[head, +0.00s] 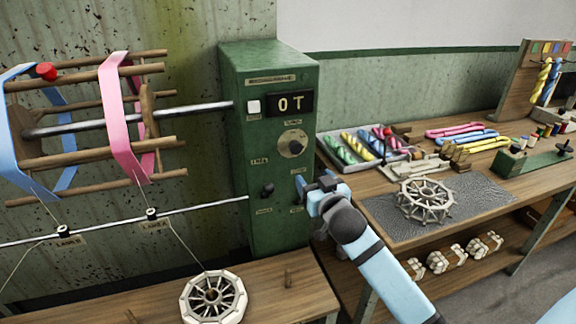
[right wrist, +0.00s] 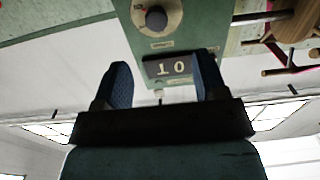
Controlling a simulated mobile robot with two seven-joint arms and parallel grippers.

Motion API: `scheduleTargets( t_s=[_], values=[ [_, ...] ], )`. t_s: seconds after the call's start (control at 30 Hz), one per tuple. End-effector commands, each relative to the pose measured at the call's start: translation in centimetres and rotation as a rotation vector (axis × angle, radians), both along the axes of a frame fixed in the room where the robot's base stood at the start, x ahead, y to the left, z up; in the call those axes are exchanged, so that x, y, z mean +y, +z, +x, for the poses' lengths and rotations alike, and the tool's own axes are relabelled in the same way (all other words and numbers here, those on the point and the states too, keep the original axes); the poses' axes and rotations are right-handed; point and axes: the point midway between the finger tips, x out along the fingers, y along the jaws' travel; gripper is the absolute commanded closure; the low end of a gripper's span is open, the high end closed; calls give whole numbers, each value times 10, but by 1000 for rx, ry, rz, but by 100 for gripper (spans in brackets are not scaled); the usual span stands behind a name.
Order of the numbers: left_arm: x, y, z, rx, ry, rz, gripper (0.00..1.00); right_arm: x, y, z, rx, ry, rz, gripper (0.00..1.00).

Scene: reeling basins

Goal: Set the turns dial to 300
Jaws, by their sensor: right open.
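The green control box (head: 268,190) stands against the wall at the middle of the head view. A dial (head: 291,143) with a dark knob on a pale round plate sits on its front, below a black display (head: 290,104) that reads "0 T". The dial's scale is too small to read. My right gripper (head: 313,186) is open and empty, in front of the box's lower right, below the dial and apart from it. In the right wrist view, turned upside down, the dial (right wrist: 157,18) and display (right wrist: 168,66) lie beyond the open fingers (right wrist: 163,80). My left gripper is out of view.
A small knob (head: 267,190) and a white button (head: 254,107) are also on the box. A wooden reel with pink (head: 118,115) and blue bands is at left. A workbench with a tray of skeins (head: 346,160) and a wooden wheel (head: 424,201) is at right.

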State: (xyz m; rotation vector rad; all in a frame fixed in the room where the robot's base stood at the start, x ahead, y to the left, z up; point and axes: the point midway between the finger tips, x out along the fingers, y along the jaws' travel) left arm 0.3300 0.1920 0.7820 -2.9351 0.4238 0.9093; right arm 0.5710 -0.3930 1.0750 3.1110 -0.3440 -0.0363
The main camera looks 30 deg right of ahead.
Motion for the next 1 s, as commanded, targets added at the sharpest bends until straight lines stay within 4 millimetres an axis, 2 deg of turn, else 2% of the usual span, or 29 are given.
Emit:
scheduleTargets(
  t_s=[0.07, 0.27, 0.7, 0.83, 1.0],
  values=[
    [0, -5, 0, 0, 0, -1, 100, -5, 5, 3, -18, -12, 3, 34],
    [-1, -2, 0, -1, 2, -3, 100, -10, 11, 18, -25, -18, 4, 34],
    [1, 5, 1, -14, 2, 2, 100, -31, 11, 104, -25, -17, 4, 34],
    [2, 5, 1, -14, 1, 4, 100, -35, 10, 123, -24, -16, 5, 34],
    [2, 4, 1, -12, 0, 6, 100, -38, 9, 135, -24, -16, 6, 34]
  ],
)
